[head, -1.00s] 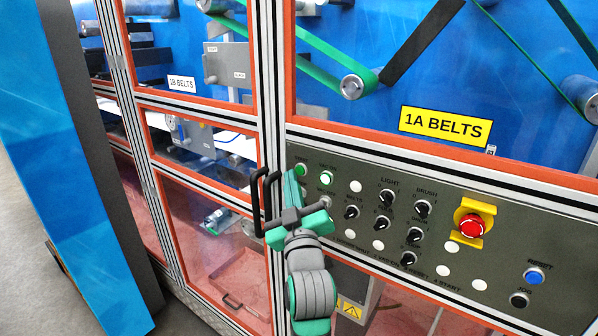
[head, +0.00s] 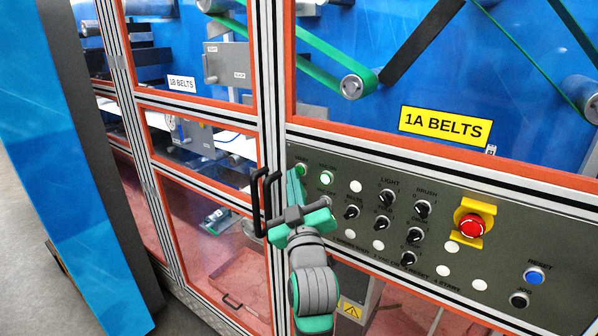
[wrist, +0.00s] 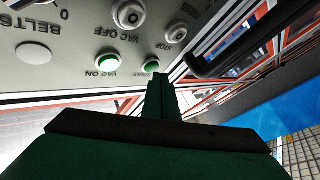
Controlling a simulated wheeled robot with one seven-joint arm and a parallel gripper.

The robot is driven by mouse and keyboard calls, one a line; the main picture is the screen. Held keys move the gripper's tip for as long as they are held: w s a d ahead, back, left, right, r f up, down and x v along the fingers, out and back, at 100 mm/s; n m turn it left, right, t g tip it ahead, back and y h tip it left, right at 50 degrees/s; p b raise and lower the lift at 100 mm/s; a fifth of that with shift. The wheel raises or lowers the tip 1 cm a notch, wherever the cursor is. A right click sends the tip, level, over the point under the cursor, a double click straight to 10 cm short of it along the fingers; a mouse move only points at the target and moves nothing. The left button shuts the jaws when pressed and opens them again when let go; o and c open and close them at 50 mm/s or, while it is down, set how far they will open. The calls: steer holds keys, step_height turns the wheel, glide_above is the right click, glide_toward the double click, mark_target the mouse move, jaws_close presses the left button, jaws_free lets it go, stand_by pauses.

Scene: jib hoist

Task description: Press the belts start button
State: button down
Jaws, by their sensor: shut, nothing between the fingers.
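The grey-green control panel (head: 460,215) carries two green buttons at its upper left. The left one (head: 302,169) has a small label that seems to read START; it also shows in the wrist view (wrist: 151,65), beside the STOP button (wrist: 178,36). The other green button (head: 327,178) is labelled VAC ON in the wrist view (wrist: 108,62). My gripper (head: 294,176) is shut and empty, its fingertips just below the left green button. In the wrist view the fingertips (wrist: 159,77) overlap that button's lower edge; I cannot tell whether they touch it.
Black door handles (head: 264,200) stand out just left of my gripper. A red emergency stop on a yellow plate (head: 472,226), black selector knobs (head: 387,197) and a blue reset button (head: 534,277) lie to the right. A yellow sign (head: 445,125) reads 1A BELTS.

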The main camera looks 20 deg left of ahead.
steer(key=shift+w+d, duration=0.15)
steer(key=shift+w, duration=0.25)
stand_by(0.7)
steer(key=shift+s, duration=0.1)
steer(key=shift+s+a, duration=0.3)
steer(key=shift+s, duration=0.4)
steer(key=s, duration=0.1)
steer(key=s+a, duration=0.1)
steer(key=s, duration=0.2)
steer(key=shift+s+a, duration=0.35)
steer(key=shift+f, duration=0.15)
stand_by(0.6)
